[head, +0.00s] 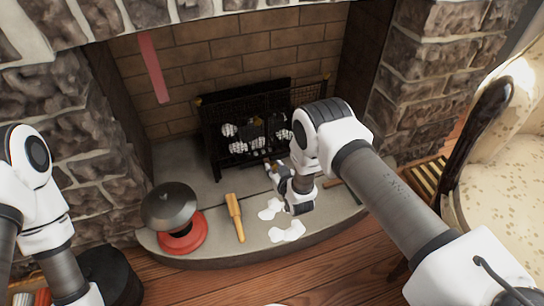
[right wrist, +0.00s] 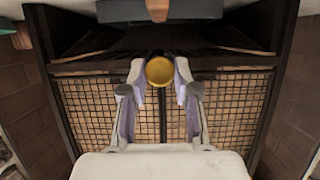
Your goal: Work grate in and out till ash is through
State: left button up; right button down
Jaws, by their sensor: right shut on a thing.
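The black grate (head: 212,150) stands in the brick fireplace, with a mesh back and several dark, white-patched lumps (head: 238,147) in it. My right gripper (head: 273,170) is low at the front of the grate. In the right wrist view its two fingers are shut on a round yellow knob (right wrist: 159,71), in front of a mesh panel (right wrist: 85,105). How the knob joins the grate is hidden. White patches (head: 288,232), perhaps ash, lie on the hearth below the gripper. My left arm shows at the left edge; its gripper is out of view.
On the hearth (head: 200,255) stand a red pot (head: 182,240) and a dark grey domed lid (head: 170,205) over it. A wooden-handled tool (head: 235,215) lies beside them. An armchair (head: 510,150) stands at the right. A pink strip (head: 153,65) shows against the back bricks.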

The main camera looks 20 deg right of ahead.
jog(key=shift+s+f, duration=0.15)
jog(key=shift+s, duration=0.1)
jog(key=c, duration=0.9)
grip_release()
jog(key=shift+o, duration=0.2)
jog(key=v, duration=1.2)
jog(key=b+x, duration=0.7)
jog(key=x, duration=0.4)
jog(key=shift+w+f, duration=0.1)
jog(key=shift+w, duration=0.05)
jog(key=shift+w+f+b, duration=0.1)
jog(key=shift+w+b, duration=0.3)
jog(key=shift+w, duration=0.15)
